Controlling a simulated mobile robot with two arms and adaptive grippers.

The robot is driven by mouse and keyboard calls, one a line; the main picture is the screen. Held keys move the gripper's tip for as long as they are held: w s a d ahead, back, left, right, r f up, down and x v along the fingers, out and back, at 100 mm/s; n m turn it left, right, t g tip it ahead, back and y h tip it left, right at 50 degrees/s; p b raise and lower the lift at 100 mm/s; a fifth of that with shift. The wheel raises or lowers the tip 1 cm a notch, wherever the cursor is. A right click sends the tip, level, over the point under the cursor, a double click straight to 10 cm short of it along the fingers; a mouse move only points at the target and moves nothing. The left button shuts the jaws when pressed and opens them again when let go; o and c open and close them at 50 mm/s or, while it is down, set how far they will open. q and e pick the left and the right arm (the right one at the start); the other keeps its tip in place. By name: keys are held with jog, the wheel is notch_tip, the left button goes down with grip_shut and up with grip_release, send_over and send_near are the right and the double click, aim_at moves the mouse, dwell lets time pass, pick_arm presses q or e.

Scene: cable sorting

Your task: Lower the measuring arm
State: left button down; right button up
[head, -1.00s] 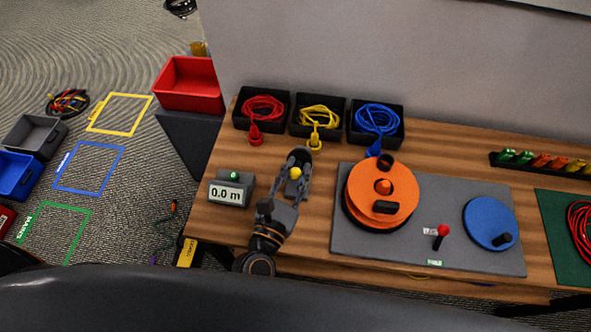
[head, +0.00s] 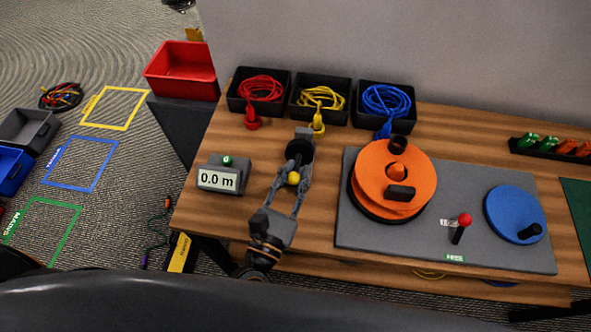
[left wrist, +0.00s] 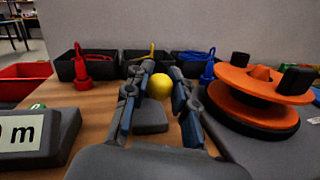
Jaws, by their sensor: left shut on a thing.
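The measuring arm's yellow ball knob (head: 293,178) sits between the fingers of my left gripper (head: 294,176), which is shut on it. The knob also shows in the left wrist view (left wrist: 159,86), with a finger on each side. A dark round part (head: 299,151) and a grey post (head: 304,133) show just behind the knob. The fingers hide part of the arm. The grey meter (head: 222,178), reading 0.0 m, stands to the left on the table. My right gripper is not in view.
The orange reel (head: 393,178) stands close on the right, on a grey plate with a red-knobbed lever (head: 463,221) and a blue disc (head: 514,214). Black bins with red, yellow and blue cables (head: 387,101) line the back. Bare wood (head: 240,140) lies between meter and bins.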

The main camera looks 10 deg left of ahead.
pick_arm(q)
jog(key=shift+s+f+b, duration=0.25)
jog(key=shift+f+b, duration=0.4)
jog(key=shift+f, duration=0.35)
jog(key=shift+s+f+b, duration=0.25)
jog(key=shift+f+b, duration=0.35)
jog(key=shift+f, duration=0.35)
jog(key=c, duration=1.1)
grip_release()
jog(key=shift+r, duration=0.1)
jog(key=v, duration=1.2)
